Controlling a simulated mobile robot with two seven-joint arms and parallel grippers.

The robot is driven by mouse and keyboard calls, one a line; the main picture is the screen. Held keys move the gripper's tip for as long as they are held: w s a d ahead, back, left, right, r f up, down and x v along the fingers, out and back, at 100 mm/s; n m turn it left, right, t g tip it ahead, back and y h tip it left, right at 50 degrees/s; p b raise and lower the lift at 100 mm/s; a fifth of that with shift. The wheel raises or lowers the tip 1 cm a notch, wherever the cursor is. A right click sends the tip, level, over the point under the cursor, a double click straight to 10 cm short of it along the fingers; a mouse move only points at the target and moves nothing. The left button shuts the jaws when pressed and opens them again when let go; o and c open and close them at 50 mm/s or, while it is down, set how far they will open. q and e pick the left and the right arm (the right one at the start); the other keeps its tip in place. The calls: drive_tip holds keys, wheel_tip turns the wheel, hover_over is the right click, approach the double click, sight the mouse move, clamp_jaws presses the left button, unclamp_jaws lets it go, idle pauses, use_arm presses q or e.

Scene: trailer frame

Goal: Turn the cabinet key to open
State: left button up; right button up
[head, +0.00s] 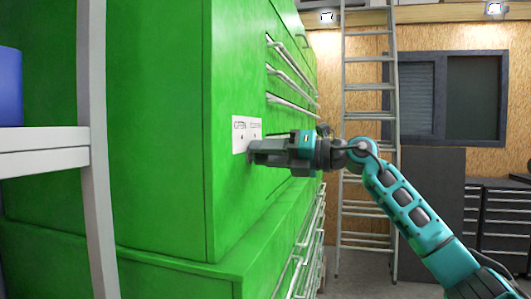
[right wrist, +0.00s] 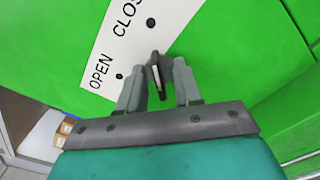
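The small dark key (right wrist: 157,76) stands out from the green cabinet (head: 160,110), beside the lower edge of a white label (right wrist: 120,50). The label reads OPEN and CLOS…, with a black dot by each word. It also shows in the head view (head: 239,135). My right gripper (right wrist: 159,76) is at the cabinet face with its two grey fingers on either side of the key. Narrow gaps seem to show between key and fingers, so it looks open. In the head view my right gripper (head: 252,153) hides the key. My left gripper is out of view.
Drawer handles (head: 290,72) stick out from the cabinet beyond my gripper. A grey shelf (head: 45,150) with a blue object (head: 10,87) is at the near left. A ladder (head: 368,88) leans at the back. Dark drawer units (head: 500,220) stand at the right.

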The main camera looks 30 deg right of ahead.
drive_tip(key=shift+c, duration=0.4)
clamp_jaws()
